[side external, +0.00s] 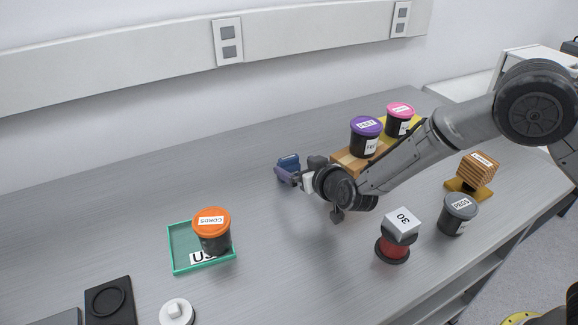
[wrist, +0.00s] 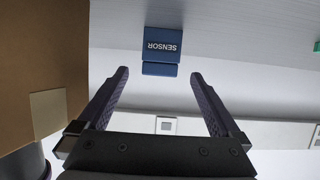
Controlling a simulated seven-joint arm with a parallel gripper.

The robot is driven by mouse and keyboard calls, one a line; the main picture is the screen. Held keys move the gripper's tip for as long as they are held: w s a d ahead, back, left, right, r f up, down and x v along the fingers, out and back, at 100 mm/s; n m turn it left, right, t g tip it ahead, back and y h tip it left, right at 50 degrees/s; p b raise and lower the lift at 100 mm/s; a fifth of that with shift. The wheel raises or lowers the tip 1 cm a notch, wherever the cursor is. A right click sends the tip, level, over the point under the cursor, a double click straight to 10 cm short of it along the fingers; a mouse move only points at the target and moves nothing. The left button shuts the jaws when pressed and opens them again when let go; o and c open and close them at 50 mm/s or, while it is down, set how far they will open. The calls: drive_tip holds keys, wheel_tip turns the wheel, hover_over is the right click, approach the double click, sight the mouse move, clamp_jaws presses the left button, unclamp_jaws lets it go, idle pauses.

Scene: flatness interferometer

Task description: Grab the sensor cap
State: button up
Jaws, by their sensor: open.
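The blue sensor cap (wrist: 161,45), labelled SENSOR, shows in the wrist view at the top centre. A narrower blue strip (wrist: 160,69) sits along its lower edge; I cannot tell if it is a separate part. In the side view the blue piece (side external: 289,161) is on the grey bench near the wall, partly hidden behind my gripper. My gripper (wrist: 160,75) is open, its two dark fingers spread wide with nothing between them. The cap lies just beyond the fingertips, roughly centred between them, and apart from both fingers.
A brown wooden block (side external: 351,163) is close beside my gripper and fills the left of the wrist view. Purple-lidded (side external: 366,137) and pink-lidded (side external: 399,119) jars stand behind it. An orange-lidded jar (side external: 212,232) sits in a green tray (side external: 183,262).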

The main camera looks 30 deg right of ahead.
sight(290, 163)
drive_tip(key=shift+x, duration=2.65)
drive_tip(key=shift+s+f, duration=0.1)
drive_tip(key=shift+f, duration=0.05)
clamp_jaws()
